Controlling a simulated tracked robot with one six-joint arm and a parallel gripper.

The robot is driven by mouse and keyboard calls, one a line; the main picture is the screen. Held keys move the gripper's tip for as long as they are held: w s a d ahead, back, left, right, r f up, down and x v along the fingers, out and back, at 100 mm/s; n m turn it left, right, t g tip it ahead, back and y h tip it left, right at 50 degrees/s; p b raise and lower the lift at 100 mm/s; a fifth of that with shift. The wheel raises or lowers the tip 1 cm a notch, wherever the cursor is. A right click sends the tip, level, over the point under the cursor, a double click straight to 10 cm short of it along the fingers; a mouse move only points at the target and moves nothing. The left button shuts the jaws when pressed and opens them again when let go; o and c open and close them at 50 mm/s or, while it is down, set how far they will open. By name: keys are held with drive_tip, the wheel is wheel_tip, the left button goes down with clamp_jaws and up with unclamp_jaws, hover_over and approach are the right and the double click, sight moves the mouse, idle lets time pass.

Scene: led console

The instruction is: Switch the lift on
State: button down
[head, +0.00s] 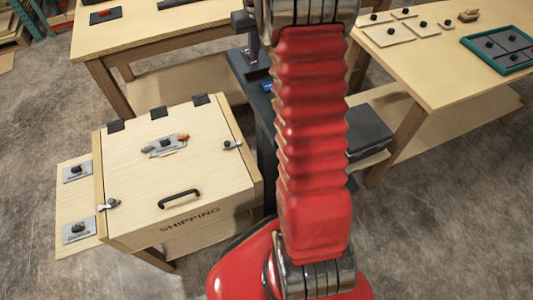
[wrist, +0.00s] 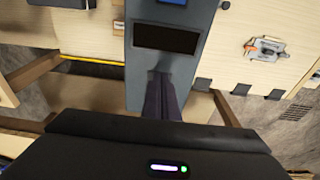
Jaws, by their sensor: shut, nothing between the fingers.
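A grey console (wrist: 190,70) stands under my gripper in the wrist view, with a dark rectangular panel (wrist: 166,38) and a blue part (wrist: 172,2) at the top edge. In the head view the dark console (head: 240,72) is mostly hidden behind my red arm, and a blue part (head: 267,86) shows on it. My gripper (wrist: 161,74) points at the console, its dark fingers together and empty, just short of the dark panel in the picture. It also shows in the head view (head: 254,62). I cannot tell whether it touches. No lift control or its state is legible.
A wooden box marked SHIPPING (head: 180,215) with a black handle and latches stands left of the console. Wooden tables stand at the back left (head: 150,30) and right (head: 440,85); a green tray (head: 470,42) lies on the right one. Concrete floor is bare at lower right.

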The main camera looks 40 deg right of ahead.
drive_tip(key=shift+w+d, duration=0.25)
drive_tip(key=shift+w, duration=0.7)
idle(0.3)
drive_tip(key=shift+r, duration=0.1)
wheel_tip(320, 180, up, 7)
drive_tip(key=shift+s, duration=0.45)
idle(0.9)
drive_tip(key=shift+a, duration=0.1)
idle(0.4)
